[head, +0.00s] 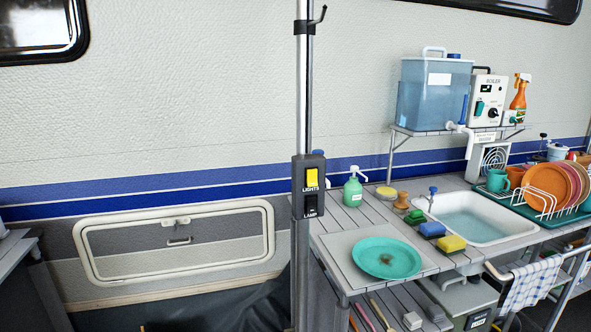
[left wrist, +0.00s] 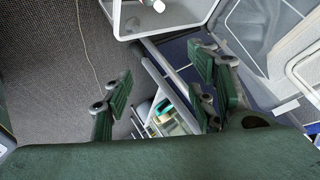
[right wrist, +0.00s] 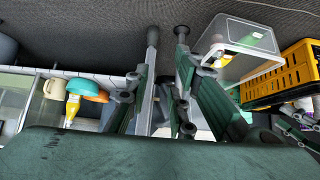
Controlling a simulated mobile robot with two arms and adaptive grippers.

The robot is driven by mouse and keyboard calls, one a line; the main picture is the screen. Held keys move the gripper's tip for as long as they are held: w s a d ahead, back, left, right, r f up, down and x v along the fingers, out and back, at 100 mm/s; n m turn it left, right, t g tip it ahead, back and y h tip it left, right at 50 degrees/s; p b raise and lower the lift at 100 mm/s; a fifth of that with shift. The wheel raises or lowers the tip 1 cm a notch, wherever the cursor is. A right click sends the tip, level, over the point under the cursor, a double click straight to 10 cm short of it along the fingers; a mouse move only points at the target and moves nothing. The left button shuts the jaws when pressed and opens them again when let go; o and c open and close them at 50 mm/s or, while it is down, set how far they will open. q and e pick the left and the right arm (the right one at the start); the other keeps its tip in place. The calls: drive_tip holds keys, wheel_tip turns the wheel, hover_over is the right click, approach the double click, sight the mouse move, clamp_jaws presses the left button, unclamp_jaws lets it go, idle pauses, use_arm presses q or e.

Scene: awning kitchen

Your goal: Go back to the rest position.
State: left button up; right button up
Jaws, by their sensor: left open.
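Neither gripper shows in the head view. My left gripper (left wrist: 162,78) shows in the left wrist view with its green-padded fingers wide apart and nothing between them. The grey floor (left wrist: 55,60) and some furniture lie beyond it. My right gripper (right wrist: 167,42) shows in the right wrist view. Its fingers stand apart with a narrower gap, and I see no object held between them. A clear box (right wrist: 238,50) lies beyond its right finger. A rest position is not marked by any object in view.
In the head view, a teal plate (head: 386,258) lies on the counter beside the sink (head: 474,218). A switch pole (head: 304,120) stands in front of the caravan wall. A yellow crate (right wrist: 285,75) and a turquoise bowl (right wrist: 82,87) show in the right wrist view.

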use_arm(q)
drive_tip(key=s+a+f+n+g+y+p, duration=0.1)
drive_tip(key=s+a+n+g+p, duration=0.1)
drive_tip(key=s, duration=0.9)
drive_tip(key=s+a+f+n+g+y+p, duration=0.1)
drive_tip(key=s+n, duration=0.4)
drive_tip(key=s, duration=0.6)
drive_tip(key=s+a+f+n+g+y+p, duration=0.2)
drive_tip(key=s+a+n+g+p, duration=0.1)
drive_tip(key=s, duration=0.7)
drive_tip(key=shift+s+a+n+g+p, duration=0.4)
drive_tip(key=shift+a+g+p, duration=0.2)
drive_tip(key=shift+a+g, duration=0.35)
use_arm(e)
drive_tip(key=s+d+f+g+h, duration=0.1)
drive_tip(key=s+d+g, duration=0.2)
drive_tip(key=s, duration=1)
drive_tip(key=s+d+f+g, duration=0.1)
drive_tip(key=s+d+g, duration=0.2)
drive_tip(key=s, duration=1)
drive_tip(key=shift+s+d+f+g+h, duration=0.25)
drive_tip(key=shift+s+f+g+h, duration=0.15)
drive_tip(key=shift+g, duration=0.3)
use_arm(q)
drive_tip(key=shift+w, duration=0.1)
drive_tip(key=shift+c, duration=0.7)
